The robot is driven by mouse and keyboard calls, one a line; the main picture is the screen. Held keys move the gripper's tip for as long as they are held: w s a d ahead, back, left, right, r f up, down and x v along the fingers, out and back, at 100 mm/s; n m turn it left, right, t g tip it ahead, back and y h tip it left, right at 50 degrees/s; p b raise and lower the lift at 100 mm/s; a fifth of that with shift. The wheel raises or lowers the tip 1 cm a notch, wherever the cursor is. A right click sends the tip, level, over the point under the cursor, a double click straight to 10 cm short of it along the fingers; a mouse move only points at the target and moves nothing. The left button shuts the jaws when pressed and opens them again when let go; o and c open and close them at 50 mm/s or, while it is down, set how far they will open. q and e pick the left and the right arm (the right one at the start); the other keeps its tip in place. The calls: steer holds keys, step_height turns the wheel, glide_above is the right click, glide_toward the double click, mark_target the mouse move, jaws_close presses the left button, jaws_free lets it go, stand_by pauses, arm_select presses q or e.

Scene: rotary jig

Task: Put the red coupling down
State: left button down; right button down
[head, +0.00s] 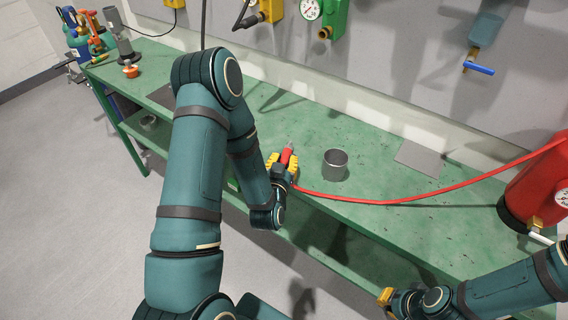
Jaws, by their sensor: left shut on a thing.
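The red coupling (287,154) is at the middle of the green bench (390,222), its grey tip pointing toward the wall. My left gripper (283,162) is shut on it, with yellow fingers on both sides. I cannot tell whether the coupling touches the bench top. A red hose (390,202) runs from the coupling to the right, to the red tank (535,190). My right gripper (386,298) is low at the right, in front of the bench; its fingers are too small and turned away to show their state.
A grey metal cup (335,165) stands just right of the coupling. A grey plate (419,158) lies further right. At the far left end are several tools and a grey stand (121,40). Gauges and a blue-handled valve (478,68) are on the wall. Bench between cup and plate is clear.

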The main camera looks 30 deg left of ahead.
arm_select(q)
steer(key=shift+f, duration=0.65)
steer(key=shift+f, duration=0.1)
steer(key=c, duration=0.9)
jaws_free()
